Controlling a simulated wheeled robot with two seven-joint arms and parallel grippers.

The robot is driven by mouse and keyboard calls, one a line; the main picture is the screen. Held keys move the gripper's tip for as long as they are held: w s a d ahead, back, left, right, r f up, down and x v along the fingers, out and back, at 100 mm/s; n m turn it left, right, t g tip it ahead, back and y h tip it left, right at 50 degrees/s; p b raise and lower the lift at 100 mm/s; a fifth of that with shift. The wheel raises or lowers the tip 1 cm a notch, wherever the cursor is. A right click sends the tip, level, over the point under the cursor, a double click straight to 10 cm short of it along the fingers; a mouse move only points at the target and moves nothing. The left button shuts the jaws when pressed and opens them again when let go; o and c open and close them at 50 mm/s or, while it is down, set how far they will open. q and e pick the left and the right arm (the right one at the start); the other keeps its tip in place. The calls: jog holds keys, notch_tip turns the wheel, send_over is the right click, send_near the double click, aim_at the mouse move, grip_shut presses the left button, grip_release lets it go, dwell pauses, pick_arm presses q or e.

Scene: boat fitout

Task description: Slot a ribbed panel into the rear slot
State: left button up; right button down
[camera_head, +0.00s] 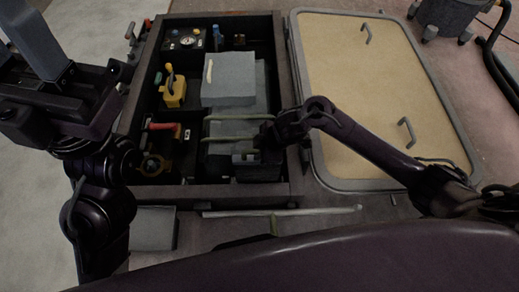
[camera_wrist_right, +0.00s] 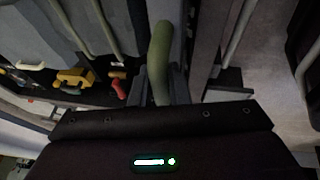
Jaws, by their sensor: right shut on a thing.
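In the head view, my right gripper (camera_head: 268,138) is over the right side of the dark open box, at the end of a pale green bar (camera_head: 232,139). In the right wrist view, its fingers are shut on a green rounded bar (camera_wrist_right: 160,55), which seems to be the upper edge of the ribbed panel. The panel's lower part is hidden, so I cannot tell whether it sits in a slot. A second green bar (camera_head: 240,117) runs parallel behind it over grey surfaces. My left gripper (camera_head: 42,60) is at the upper left, outside the box; its fingertips are not clear.
A grey block (camera_head: 228,78) with a cream handle sits in the box. A yellow fitting (camera_head: 173,90), a red-handled part (camera_head: 163,127) and a gauge panel (camera_head: 186,41) fill the left compartments. A tan hatch (camera_head: 350,80) with two handles lies to the right.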

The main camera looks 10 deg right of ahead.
jog(key=shift+f, duration=0.3)
dwell(0.4)
jog(key=shift+d+p, duration=0.2)
jog(key=shift+p, duration=0.1)
dwell(0.3)
